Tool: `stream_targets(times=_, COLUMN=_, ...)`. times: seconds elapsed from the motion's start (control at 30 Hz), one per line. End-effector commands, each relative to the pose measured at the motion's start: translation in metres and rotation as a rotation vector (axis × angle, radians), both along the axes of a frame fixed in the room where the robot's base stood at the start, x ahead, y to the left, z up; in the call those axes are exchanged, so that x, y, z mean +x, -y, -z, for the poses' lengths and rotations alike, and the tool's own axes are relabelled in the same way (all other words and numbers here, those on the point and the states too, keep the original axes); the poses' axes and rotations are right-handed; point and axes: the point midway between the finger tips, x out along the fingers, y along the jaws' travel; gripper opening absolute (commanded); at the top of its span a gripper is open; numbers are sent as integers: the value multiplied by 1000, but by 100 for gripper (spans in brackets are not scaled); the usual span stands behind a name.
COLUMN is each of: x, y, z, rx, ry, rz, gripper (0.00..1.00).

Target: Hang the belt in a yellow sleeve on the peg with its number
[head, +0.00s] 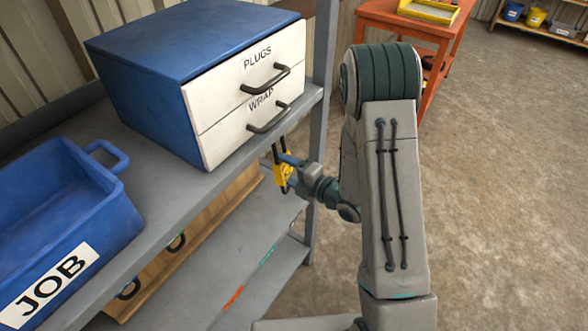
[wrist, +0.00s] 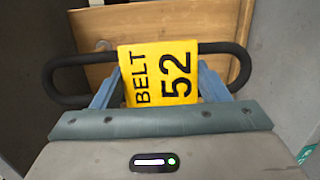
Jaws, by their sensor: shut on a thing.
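The belt is a black loop (wrist: 68,76) in a yellow sleeve (wrist: 160,75) that reads "BELT 52" in the wrist view. My gripper (wrist: 160,92) is shut on it, with a blue finger at each side of the sleeve. In the head view the yellow sleeve (head: 283,176) hangs in my gripper beside the shelf, below the drawer unit. A wooden board (head: 205,222) stands under the upper shelf, with dark rounded things on its front. The board (wrist: 215,30) also shows behind the belt in the wrist view. I cannot read any peg numbers.
A blue drawer unit (head: 195,35) marked "PLUGS" and "WRAP" and a blue "JOB" bin (head: 75,210) stand on the grey upper shelf (head: 165,215). A shelf upright (head: 322,60) is close to my gripper. An orange table (head: 440,30) stands behind; the floor at right is clear.

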Motion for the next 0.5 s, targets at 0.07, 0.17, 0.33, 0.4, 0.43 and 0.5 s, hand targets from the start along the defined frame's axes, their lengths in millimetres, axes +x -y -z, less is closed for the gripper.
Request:
stream_targets(times=0.07, x=4, y=-5, z=-1, rx=0, ry=0, rz=0, gripper=43)
stream_targets(times=0.17, x=8, y=-10, z=0, rx=1, ry=1, rz=0, gripper=43)
stream_targets(times=0.33, x=15, y=-19, z=2, rx=1, ry=1, rz=2, gripper=43)
stream_targets(times=0.4, x=19, y=-22, z=3, rx=0, ry=2, rz=1, gripper=43)
stream_targets(times=0.43, x=20, y=-24, z=3, rx=1, ry=1, rz=2, gripper=43)
stream_targets(times=0.5, x=23, y=-28, z=4, rx=0, ry=0, rz=2, gripper=43)
